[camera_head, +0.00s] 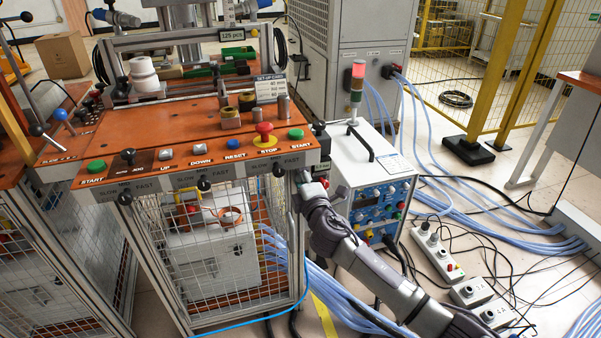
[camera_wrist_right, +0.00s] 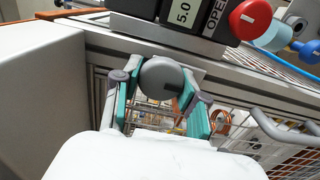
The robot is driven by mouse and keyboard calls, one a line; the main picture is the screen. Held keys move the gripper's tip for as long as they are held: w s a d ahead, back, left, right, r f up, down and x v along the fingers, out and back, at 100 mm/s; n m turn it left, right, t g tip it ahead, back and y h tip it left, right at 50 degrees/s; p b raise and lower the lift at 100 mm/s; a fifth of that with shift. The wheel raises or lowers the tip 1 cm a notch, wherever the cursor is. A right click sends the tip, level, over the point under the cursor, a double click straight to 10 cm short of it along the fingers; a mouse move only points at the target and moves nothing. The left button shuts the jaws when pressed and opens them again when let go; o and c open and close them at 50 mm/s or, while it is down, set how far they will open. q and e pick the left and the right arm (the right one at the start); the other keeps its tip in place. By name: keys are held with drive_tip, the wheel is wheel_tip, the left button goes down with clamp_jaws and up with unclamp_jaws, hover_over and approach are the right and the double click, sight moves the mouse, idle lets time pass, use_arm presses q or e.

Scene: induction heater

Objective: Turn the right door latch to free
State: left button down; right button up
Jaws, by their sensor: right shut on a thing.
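The right door latch (camera_wrist_right: 165,78) is a round grey knob with a dark mark on its face, on the metal frame just under the table edge in the right wrist view. My right gripper (camera_wrist_right: 158,92) is shut on it, with a teal-lined finger on each side. In the head view my right gripper (camera_head: 304,182) is at the right front corner of the bench, and I cannot make out the latch there. The mesh door (camera_wrist_right: 290,150) is seen beyond the fingers. My left gripper is not in view.
Above the latch is a dark control box (camera_wrist_right: 180,18) with a red button (camera_wrist_right: 250,18). A white power unit (camera_head: 372,165) stands close to the right of my gripper. Blue hoses (camera_head: 440,180) and power strips (camera_head: 437,252) lie on the floor at right.

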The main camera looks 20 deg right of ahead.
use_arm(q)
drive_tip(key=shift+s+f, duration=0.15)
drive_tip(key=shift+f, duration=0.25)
use_arm(e)
drive_tip(key=shift+f, duration=0.1)
drive_tip(key=o, duration=1.1)
drive_tip(key=shift+s, duration=0.1)
drive_tip(key=s, duration=1.1)
drive_tip(key=shift+s, duration=0.4)
